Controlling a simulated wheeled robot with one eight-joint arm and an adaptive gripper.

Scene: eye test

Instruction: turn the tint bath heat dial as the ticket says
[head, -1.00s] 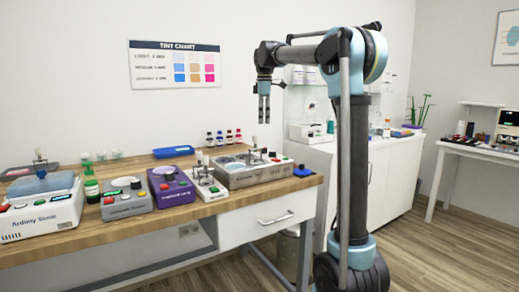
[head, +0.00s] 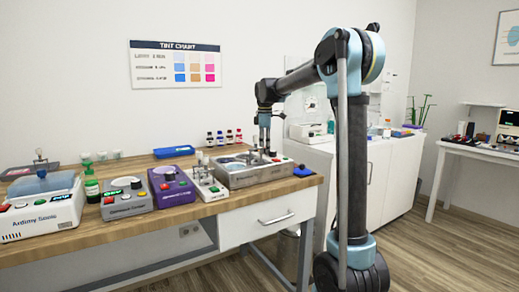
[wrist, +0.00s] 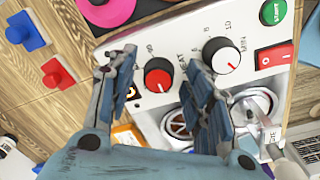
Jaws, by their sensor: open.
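The tint bath (head: 240,179) is a grey box with round wells at the right of the bench. In the wrist view its white panel (wrist: 125,30) shows a dial with a red cap (wrist: 158,75) beside a partly hidden label reading "EAT" and a "90" mark. A second dial, black with a white cap (wrist: 224,56), sits by "MIN". My gripper (head: 265,150) is low over the tint bath, pointing down. In the wrist view my gripper (wrist: 160,67) is open, its fingers on either side of the red-capped dial, with no clear contact. I cannot make out a ticket.
A green START button (wrist: 273,12) and a red switch (wrist: 275,58) are on the same panel. A purple device (head: 171,188) and a grey device (head: 126,198) stand to the left. Small bottles (head: 228,137) and a blue tray (head: 174,152) are behind.

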